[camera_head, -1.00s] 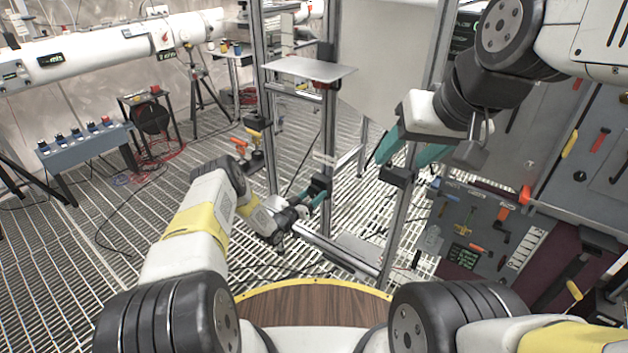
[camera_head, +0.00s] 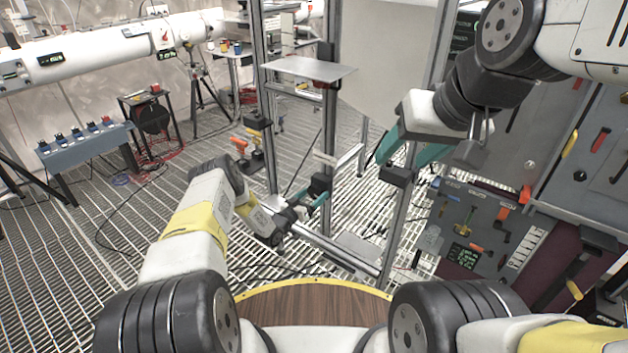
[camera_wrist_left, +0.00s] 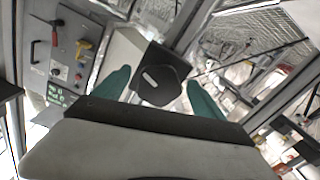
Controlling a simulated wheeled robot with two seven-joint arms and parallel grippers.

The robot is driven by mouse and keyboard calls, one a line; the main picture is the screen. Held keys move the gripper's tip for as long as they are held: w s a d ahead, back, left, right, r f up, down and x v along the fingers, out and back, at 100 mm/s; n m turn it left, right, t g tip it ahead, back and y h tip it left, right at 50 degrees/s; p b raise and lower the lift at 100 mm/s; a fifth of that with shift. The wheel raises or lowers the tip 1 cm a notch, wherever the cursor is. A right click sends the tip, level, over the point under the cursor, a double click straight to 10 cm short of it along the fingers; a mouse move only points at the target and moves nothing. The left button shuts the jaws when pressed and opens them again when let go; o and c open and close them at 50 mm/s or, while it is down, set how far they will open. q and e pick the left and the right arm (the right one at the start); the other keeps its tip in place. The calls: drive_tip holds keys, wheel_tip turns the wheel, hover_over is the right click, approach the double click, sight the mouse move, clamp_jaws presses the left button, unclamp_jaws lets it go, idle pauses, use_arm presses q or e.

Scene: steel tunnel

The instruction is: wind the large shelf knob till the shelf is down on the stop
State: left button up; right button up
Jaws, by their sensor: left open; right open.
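The shelf (camera_head: 308,68), a flat grey metal plate, sits high on the upright metal frame. A black knob (camera_head: 320,183) is low on the same frame. In the left wrist view the knob (camera_wrist_left: 160,88) is dark with a white mark. My left gripper (camera_head: 314,201) is at the knob, and its teal fingers stand open on either side of it in the left wrist view (camera_wrist_left: 158,80). I see gaps beside the knob. My right gripper (camera_head: 404,155) is open and empty by the right post. I cannot make out the stop for certain.
Metal posts (camera_head: 398,220) rise close around my left gripper. A tool board (camera_head: 470,230) is at the right. A blue-grey bench (camera_head: 85,148) and a white tube (camera_head: 100,52) are at the left. The grated floor between is mostly clear.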

use_arm(q)
drive_tip(key=v, duration=0.7)
drive_tip(key=shift+a, duration=0.1)
